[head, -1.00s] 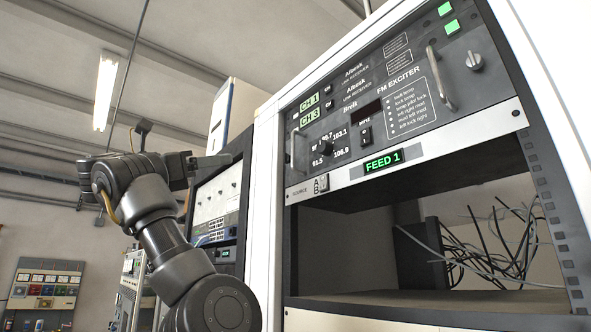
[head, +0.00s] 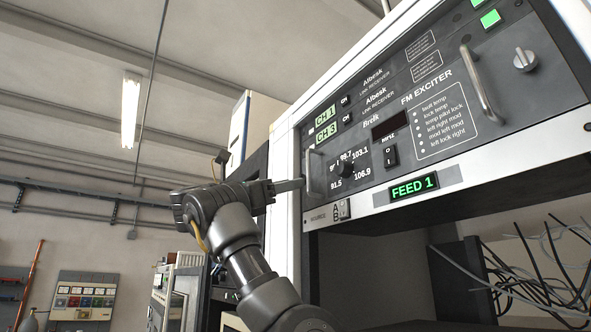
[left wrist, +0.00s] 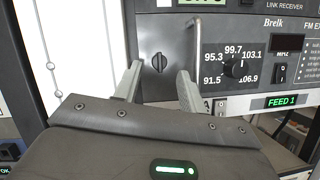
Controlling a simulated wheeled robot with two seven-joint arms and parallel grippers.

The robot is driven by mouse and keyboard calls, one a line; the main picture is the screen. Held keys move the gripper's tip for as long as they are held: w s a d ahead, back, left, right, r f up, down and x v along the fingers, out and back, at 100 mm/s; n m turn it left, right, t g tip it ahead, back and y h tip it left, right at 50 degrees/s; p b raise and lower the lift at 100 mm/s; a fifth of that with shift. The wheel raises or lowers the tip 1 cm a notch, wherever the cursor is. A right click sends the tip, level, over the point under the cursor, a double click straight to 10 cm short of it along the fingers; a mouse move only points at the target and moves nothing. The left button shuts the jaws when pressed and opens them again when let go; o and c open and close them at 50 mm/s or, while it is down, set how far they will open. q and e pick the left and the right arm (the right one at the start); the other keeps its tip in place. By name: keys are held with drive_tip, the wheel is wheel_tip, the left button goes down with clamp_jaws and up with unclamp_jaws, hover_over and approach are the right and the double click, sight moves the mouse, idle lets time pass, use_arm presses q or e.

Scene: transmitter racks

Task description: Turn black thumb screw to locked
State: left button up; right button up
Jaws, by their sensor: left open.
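The black thumb screw (left wrist: 159,63) is a dark round knob with an upright ridge, on the dark panel left of the frequency dial in the left wrist view. My left gripper (left wrist: 160,70) is open, with one finger to each side of the screw in that view. I cannot tell whether the fingers touch it. In the head view my left gripper (head: 296,184) reaches the left edge of the exciter panel, by the left handle, and I cannot make out the screw there. My right gripper is not in view.
A metal handle (head: 310,174) stands out at the panel's left end, close to my fingers. The frequency dial (head: 346,168) and lit FEED 1 display (head: 412,187) are to the right. Below is an open rack bay with loose cables (head: 540,262).

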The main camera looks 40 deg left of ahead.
use_arm(q)
drive_tip(key=shift+p+x, duration=0.6)
drive_tip(key=shift+x, duration=0.55)
drive_tip(key=shift+r, duration=0.1)
drive_tip(key=shift+c, duration=0.3)
drive_tip(key=shift+s, duration=0.1)
clamp_jaws()
